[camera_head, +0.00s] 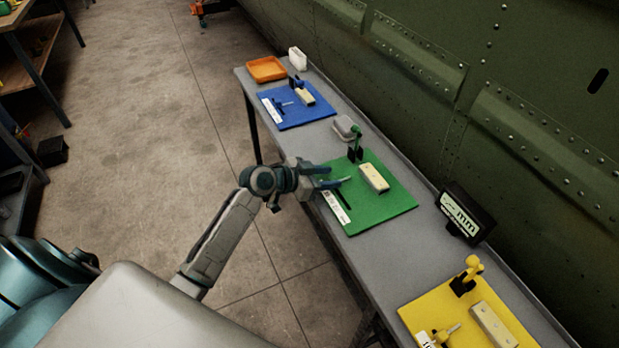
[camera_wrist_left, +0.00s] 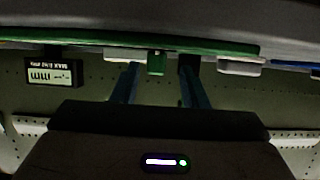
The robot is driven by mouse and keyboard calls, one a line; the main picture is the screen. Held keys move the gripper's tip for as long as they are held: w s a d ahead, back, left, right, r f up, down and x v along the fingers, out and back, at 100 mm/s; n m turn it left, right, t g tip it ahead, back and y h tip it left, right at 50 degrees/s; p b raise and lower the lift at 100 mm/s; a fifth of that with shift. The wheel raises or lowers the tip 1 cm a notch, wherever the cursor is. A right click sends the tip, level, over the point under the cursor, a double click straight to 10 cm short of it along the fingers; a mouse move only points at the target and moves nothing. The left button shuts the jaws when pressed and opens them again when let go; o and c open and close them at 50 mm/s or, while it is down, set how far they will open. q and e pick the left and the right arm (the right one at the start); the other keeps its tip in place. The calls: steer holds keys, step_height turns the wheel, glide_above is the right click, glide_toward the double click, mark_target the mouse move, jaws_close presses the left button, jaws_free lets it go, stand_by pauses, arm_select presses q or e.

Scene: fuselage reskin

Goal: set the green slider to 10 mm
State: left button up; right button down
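The green board (camera_head: 385,211) lies flat on the grey bench, with a white scale strip (camera_head: 336,207) and a dark slot (camera_head: 345,197) near its left edge. My left gripper (camera_head: 334,177) reaches over that left edge near the slot, its two blue fingers spread apart. The green slider is largely hidden by the gripper in the head view. In the left wrist view, which is upside down, a small green block (camera_wrist_left: 157,62), apparently the slider, shows between the open fingers (camera_wrist_left: 160,82); I cannot tell whether they touch it. My right gripper is not in view.
A cream block (camera_head: 374,177) and green stand (camera_head: 356,140) are on the board. A dark display (camera_head: 465,213) reading "-.-- mm" stands right of it. A blue board (camera_head: 306,115) lies behind, a yellow board (camera_head: 450,311) nearer. The green fuselage wall (camera_head: 500,90) borders the bench.

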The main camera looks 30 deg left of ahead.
arm_select(q)
steer(key=b+v, duration=0.2)
steer(key=v, duration=0.7)
steer(key=shift+w+f, duration=0.1)
